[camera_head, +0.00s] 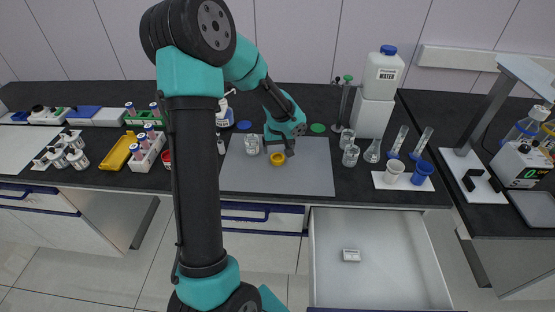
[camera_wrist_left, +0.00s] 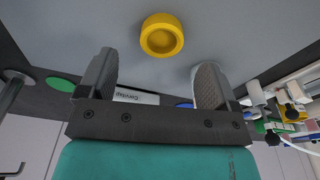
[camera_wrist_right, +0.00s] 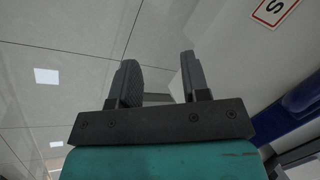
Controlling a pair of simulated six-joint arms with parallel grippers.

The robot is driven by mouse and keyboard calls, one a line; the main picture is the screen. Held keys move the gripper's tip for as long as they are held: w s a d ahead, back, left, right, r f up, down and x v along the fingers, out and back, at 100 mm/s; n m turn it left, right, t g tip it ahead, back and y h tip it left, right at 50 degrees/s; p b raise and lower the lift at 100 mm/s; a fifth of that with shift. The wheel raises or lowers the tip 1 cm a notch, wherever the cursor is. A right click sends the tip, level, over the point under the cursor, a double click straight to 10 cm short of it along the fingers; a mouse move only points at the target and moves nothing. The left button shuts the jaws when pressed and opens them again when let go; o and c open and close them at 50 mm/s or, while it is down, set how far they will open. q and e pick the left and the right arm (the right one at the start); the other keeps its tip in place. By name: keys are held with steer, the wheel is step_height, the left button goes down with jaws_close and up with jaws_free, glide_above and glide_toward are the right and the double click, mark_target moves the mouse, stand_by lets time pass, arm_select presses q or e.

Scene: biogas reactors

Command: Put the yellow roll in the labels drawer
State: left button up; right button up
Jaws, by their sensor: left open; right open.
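The yellow roll (camera_head: 277,159) lies on the grey mat (camera_head: 310,178) on the bench. My left gripper (camera_head: 280,149) points down just above and behind it. In the left wrist view, its fingers (camera_wrist_left: 156,72) are open and empty, and the roll (camera_wrist_left: 162,36) lies beyond the fingertips, apart from them. A drawer (camera_head: 390,240) below the bench is pulled open; its front label cannot be read in the head view. My right gripper (camera_wrist_right: 159,68) is open and empty in its wrist view, near a white panel with a partly visible red-framed label (camera_wrist_right: 272,10).
A small white box (camera_head: 351,255) lies in the drawer, with free room around it. Glass flasks (camera_head: 350,155) stand at the mat's right, a beaker (camera_head: 251,145) at its left. A white tray with cups (camera_head: 395,172) stands farther right. A yellow tray (camera_head: 119,150) and racks stand left.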

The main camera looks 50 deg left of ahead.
mark_target(277, 157)
arm_select(q)
steer(key=shift+f, duration=0.1)
steer(key=shift+w+a+f, duration=0.1)
steer(key=shift+a+f, duration=0.1)
steer(key=shift+f, duration=1.05)
steer(key=shift+a+f, duration=0.15)
steer(key=shift+f, duration=1.05)
steer(key=shift+c, duration=0.5)
steer(key=c, duration=1)
step_height(277, 157, up, 10)
